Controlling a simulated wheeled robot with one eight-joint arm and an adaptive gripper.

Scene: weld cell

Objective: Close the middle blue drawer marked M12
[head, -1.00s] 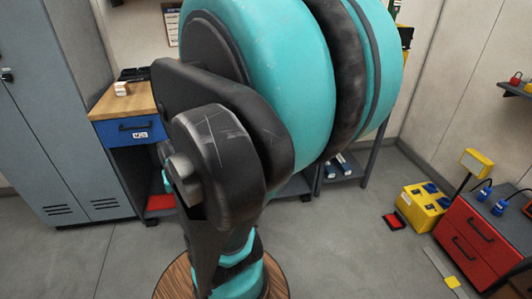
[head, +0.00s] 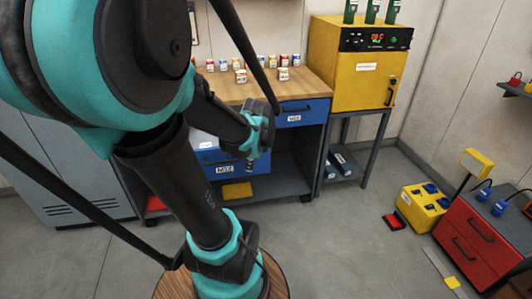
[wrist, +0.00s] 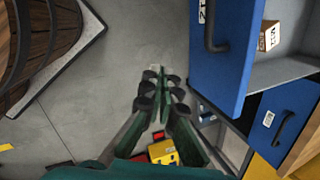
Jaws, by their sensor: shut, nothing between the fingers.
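The middle blue drawer marked M12 (head: 232,160) is pulled out from under the wooden bench in the head view. My arm hides part of it. In the wrist view its blue front (wrist: 232,70) and dark handle (wrist: 211,30) show at the upper right, with the label upside down and cut off by the frame edge. A small labelled box (wrist: 268,36) sits inside it. My gripper (head: 252,158) is shut and empty beside the drawer's right end in the head view. In the wrist view the fingers (wrist: 160,88) point past the drawer front, with a visible gap to it.
Another blue drawer (head: 305,112) to the right is closed. Small containers stand on the bench top (head: 235,90). A yellow oven (head: 355,70) stands right of it. A yellow box (head: 423,207) and red cabinet (head: 475,245) are at the right. Floor in front is clear.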

